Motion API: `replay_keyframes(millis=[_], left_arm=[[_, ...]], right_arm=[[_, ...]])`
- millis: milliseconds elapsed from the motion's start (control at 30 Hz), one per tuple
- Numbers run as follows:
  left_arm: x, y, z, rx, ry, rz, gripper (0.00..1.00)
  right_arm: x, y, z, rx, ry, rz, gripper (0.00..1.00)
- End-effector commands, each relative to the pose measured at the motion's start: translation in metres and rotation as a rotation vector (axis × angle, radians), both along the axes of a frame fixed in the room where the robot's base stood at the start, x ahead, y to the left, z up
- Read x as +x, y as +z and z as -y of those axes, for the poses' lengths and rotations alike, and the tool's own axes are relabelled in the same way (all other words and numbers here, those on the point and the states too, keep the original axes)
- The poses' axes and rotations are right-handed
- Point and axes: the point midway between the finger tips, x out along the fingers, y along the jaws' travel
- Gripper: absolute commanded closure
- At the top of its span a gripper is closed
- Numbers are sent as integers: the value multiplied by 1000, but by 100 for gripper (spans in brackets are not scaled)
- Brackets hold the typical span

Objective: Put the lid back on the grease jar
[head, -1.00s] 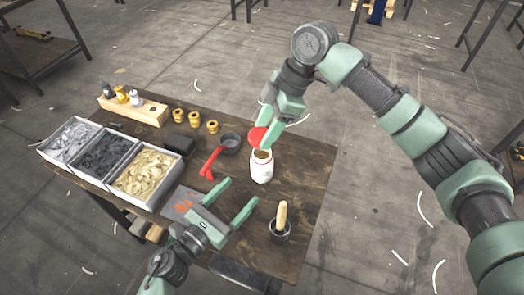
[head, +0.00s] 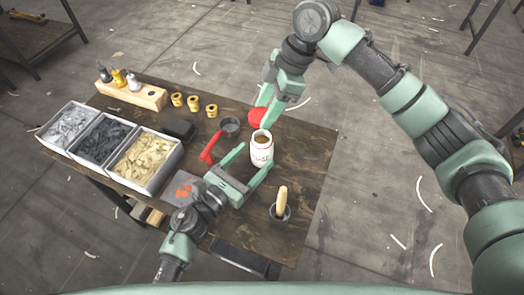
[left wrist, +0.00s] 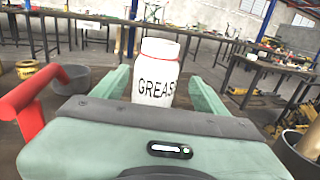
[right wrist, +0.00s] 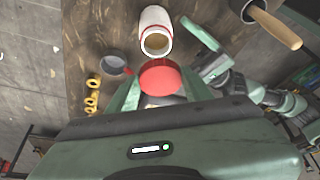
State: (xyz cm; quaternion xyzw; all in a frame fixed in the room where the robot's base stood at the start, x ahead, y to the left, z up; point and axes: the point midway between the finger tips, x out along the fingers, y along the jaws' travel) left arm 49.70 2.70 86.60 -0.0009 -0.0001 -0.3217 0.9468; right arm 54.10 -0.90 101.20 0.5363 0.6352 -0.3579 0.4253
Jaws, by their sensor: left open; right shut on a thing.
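The white grease jar (head: 261,149) stands upright and uncapped on the table, its brown contents showing at the mouth. In the left wrist view the jar (left wrist: 156,75) is between the fingers of my left gripper (head: 257,168), which is open around its lower part; I cannot tell whether either finger touches it. My right gripper (head: 264,105) is shut on the red lid (head: 262,118). It holds the lid above the table, beside and behind the jar's mouth. In the right wrist view the lid (right wrist: 161,77) is between the fingertips, just short of the open jar (right wrist: 156,33).
A dark pot with a wooden-handled brush (head: 281,204) stands at the right front. Three bins (head: 143,190), brass bushings (head: 194,103) and a bottle rack (head: 137,97) are left.

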Motion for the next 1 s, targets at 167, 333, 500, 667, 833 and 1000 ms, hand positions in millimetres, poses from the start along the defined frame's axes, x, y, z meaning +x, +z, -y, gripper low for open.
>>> replay_keyframes(millis=[167,333,500,667,833,1000], left_arm=[[26,1,20,-2,1,1,27],[40,0,31,-1,0,1,27],[45,0,34,-1,0,-1,27],[45,0,34,-1,1,-1,27],[45,0,34,-1,1,-1,49],[45,0,34,0,0,-1,96]], right_arm=[[0,0,0,0,0,0,87],[0,0,0,0,0,0,87],[0,0,0,0,0,0,87],[0,0,0,0,0,0,87],[0,0,0,0,0,0,87],[0,0,0,0,0,0,87]])
